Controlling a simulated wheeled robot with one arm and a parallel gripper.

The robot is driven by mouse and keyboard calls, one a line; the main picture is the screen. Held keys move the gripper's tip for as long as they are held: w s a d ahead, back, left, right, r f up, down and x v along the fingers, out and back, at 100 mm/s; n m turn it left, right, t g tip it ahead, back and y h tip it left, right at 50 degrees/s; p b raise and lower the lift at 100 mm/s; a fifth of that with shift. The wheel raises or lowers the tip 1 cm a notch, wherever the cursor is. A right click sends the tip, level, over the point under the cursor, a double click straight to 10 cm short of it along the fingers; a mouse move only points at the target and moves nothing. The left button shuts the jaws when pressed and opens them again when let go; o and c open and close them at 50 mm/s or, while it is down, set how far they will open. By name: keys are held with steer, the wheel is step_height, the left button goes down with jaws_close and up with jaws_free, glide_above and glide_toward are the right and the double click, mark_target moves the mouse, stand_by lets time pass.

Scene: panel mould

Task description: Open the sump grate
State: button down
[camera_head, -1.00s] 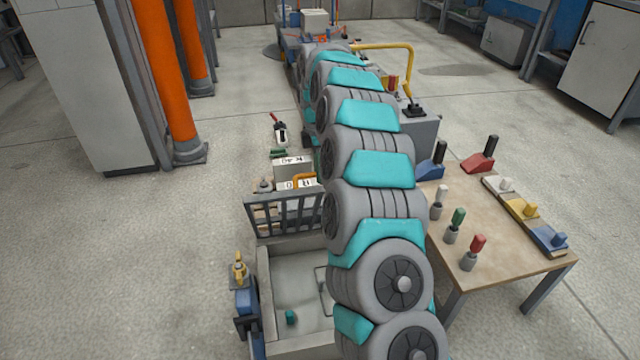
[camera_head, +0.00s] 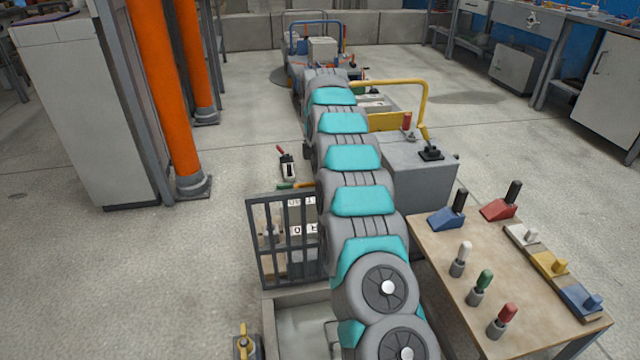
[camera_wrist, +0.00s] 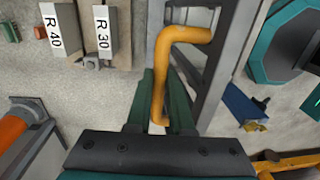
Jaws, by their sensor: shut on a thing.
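The sump grate (camera_head: 254,232) is a dark barred frame in the head view. It stands steeply raised at the far edge of the pale sump box (camera_head: 300,325). In the wrist view, its grey frame (camera_wrist: 226,62) runs up beside a bent orange handle (camera_wrist: 158,70). My gripper (camera_wrist: 163,88) has green fingers and is shut on this handle, with one finger on each side. In the head view, my arm covers the right side of the grate and box and hides my gripper.
Blocks marked R 40 (camera_wrist: 62,30) and R 30 (camera_wrist: 103,32) are near the handle. A table (camera_head: 455,275) with coloured levers stands at right, and a grey cabinet (camera_head: 400,175) stands behind it. Orange pipes (camera_head: 160,95) rise at left.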

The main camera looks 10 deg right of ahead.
steer(key=shift+w+d+f, duration=0.1)
steer(key=shift+w+f, duration=0.05)
steer(key=shift+w, duration=0.45)
steer(key=shift+w+d+f, duration=0.1)
steer(key=shift+w, duration=0.45)
steer(key=c, duration=0.8)
jaws_free()
steer(key=shift+r, duration=0.1)
steer(key=shift+a, duration=0.1)
